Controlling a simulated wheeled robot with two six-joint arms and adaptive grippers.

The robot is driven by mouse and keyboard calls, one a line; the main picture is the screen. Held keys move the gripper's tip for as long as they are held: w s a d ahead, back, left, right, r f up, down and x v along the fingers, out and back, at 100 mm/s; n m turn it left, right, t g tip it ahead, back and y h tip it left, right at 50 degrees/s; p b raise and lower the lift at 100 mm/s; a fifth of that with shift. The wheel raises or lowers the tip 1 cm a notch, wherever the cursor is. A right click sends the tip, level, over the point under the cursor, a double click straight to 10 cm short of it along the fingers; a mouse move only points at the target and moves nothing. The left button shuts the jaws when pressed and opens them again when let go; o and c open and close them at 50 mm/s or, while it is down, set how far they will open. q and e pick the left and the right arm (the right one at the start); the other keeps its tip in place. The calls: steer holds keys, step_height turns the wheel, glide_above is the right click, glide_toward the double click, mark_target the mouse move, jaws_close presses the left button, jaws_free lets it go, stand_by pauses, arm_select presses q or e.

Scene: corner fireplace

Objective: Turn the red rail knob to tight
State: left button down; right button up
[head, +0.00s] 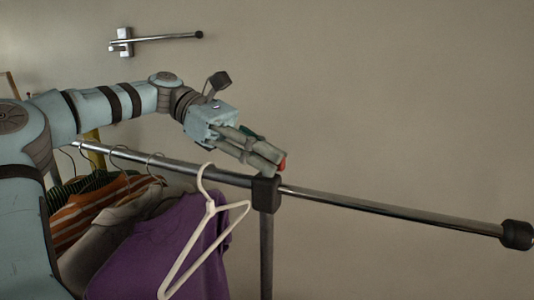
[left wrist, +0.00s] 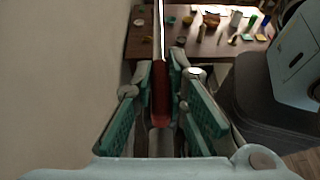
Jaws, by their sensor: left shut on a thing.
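The red rail knob (head: 284,163) shows only in part in the head view, at the tips of my left gripper (head: 277,160), just above the black bracket (head: 265,194) on the chrome rail (head: 380,209). In the left wrist view the red knob (left wrist: 160,92) lies between the green-padded fingers of my left gripper (left wrist: 172,98), and the gripper is shut on it. The fingers hide part of the knob, and no tight mark can be made out. My right gripper is in neither view.
A white hanger (head: 203,222) hangs on the rail left of the bracket, beside a purple garment (head: 160,250) and other clothes. The rail ends at a black cap (head: 517,235). A wall-mounted bar (head: 165,38) is behind. A table (left wrist: 205,48) holds several small objects.

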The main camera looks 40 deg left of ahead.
arm_select(q)
steer(key=c, duration=1.6)
jaws_free()
steer(key=v, duration=0.8)
steer(key=shift+f, duration=0.1)
steer(key=shift+w, duration=0.1)
steer(key=shift+d, duration=0.15)
